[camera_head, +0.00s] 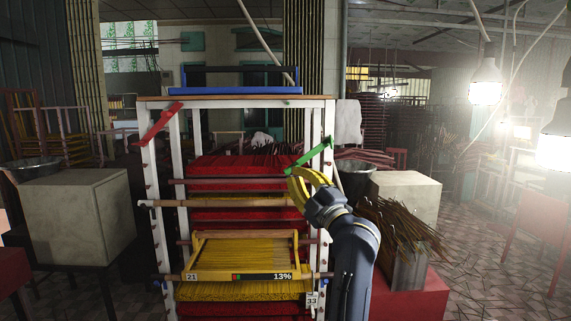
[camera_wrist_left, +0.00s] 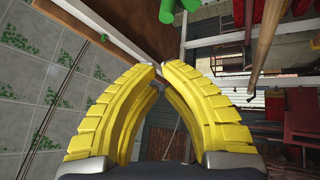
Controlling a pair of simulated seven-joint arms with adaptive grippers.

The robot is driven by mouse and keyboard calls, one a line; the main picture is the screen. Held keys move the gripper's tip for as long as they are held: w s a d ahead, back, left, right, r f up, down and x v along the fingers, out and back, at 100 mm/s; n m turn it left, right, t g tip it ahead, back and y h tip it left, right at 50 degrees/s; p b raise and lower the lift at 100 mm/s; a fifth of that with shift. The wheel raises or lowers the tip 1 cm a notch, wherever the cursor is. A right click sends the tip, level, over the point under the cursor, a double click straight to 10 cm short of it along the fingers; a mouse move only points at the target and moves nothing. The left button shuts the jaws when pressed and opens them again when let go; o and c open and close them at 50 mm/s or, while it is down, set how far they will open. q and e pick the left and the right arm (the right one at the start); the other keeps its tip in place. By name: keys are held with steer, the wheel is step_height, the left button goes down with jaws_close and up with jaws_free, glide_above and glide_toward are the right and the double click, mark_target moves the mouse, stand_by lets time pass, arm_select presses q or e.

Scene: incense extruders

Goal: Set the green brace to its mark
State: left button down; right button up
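The green brace (camera_head: 308,156) slants across the right white post of the rack, high end to the right, low end to the left. My left gripper (camera_head: 292,178), with yellow curved fingers, is just below its low end in the head view. In the left wrist view the fingertips (camera_wrist_left: 160,66) nearly meet, with nothing visible between them. Green parts (camera_wrist_left: 184,8) show at the top of that view, beyond the tips and apart from them. I cannot make out the brace's mark. My right gripper is not in view.
The white rack (camera_head: 327,120) holds red and yellow incense layers. A red brace (camera_head: 160,124) slants on its left post. A yellow frame (camera_head: 240,236) carries a display reading "13%" (camera_head: 282,276). Stone blocks (camera_head: 82,215) stand beside the rack, and incense bundles (camera_head: 405,232) stand right of my arm.

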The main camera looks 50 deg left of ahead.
mark_target(309, 158)
arm_select(q)
steer(key=w+a+r+m, duration=0.1)
steer(key=a+r+m, duration=0.35)
steer(key=a, duration=0.45)
steer(key=shift+w+d+f+n, duration=0.15)
steer(key=shift+w+d+f, duration=0.35)
steer(key=shift+w+f, duration=0.15)
steer(key=shift+w+d+f+n, duration=0.1)
steer(key=shift+w+d+f, duration=0.4)
steer(key=shift+f, duration=0.15)
steer(key=shift+a+f, duration=0.1)
steer(key=shift+a, duration=0.05)
